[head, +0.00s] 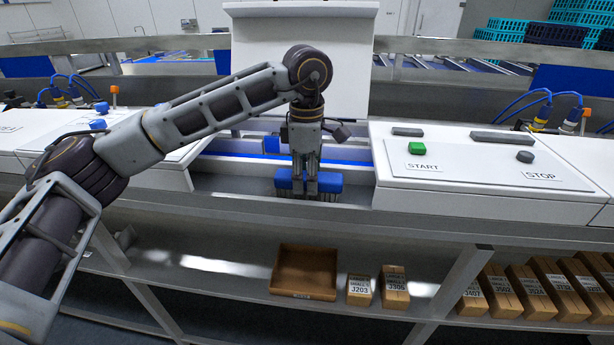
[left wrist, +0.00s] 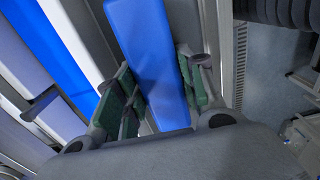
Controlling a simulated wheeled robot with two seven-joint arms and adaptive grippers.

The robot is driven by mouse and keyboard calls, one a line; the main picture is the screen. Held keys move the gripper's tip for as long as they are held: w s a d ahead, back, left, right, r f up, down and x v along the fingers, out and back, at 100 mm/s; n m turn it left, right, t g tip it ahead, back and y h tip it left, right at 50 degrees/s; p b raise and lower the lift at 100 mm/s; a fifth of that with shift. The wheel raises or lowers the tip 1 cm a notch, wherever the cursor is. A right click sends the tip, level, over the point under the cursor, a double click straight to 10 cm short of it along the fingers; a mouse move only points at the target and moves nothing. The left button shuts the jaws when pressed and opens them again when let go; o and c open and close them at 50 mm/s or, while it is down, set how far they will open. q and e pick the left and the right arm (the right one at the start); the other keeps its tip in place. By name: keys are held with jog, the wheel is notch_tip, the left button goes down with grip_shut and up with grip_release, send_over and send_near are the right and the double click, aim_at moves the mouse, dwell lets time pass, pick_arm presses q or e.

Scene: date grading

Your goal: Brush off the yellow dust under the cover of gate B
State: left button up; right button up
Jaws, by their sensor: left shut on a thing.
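My left gripper (head: 310,190) is shut on a blue-backed brush (head: 335,180) and points down into the opening between the white panels. The brush's dark bristles face downward by the near edge of the opening. In the left wrist view the blue brush back (left wrist: 150,50) lies between the green-padded fingers (left wrist: 165,95). A white cover (head: 345,70) stands raised behind the gripper. A blue strip (head: 345,162) runs across the opening. I see no yellow dust; my arm and the brush hide part of the opening. I cannot read a gate letter. My right gripper is not in view.
The right panel (head: 480,165) carries a green START button (head: 416,148) and a dark STOP button (head: 525,156). A shelf below holds an open brown box (head: 305,272) and several labelled cartons (head: 395,287). Blue cables (head: 530,97) stand behind the panel.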

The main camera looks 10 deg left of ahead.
aim_at(281, 173)
pick_arm(q)
jog(key=shift+a+f, duration=0.15)
jog(key=shift+a, duration=0.55)
jog(key=shift+a+b, duration=0.3)
jog(key=shift+a, duration=0.35)
jog(key=shift+a, duration=0.15)
jog(key=shift+w+a+r+b, duration=0.1)
jog(key=shift+a+b, duration=0.1)
jog(key=shift+a, duration=0.4)
jog(key=shift+a+r+b, duration=0.1)
jog(key=shift+a+b, duration=0.05)
jog(key=shift+a, duration=0.45)
jog(key=shift+a, duration=0.15)
jog(key=shift+a+f+b, duration=0.15)
jog(key=shift+a+b, duration=0.3)
jog(key=shift+a, duration=0.75)
jog(key=shift+a, duration=0.2)
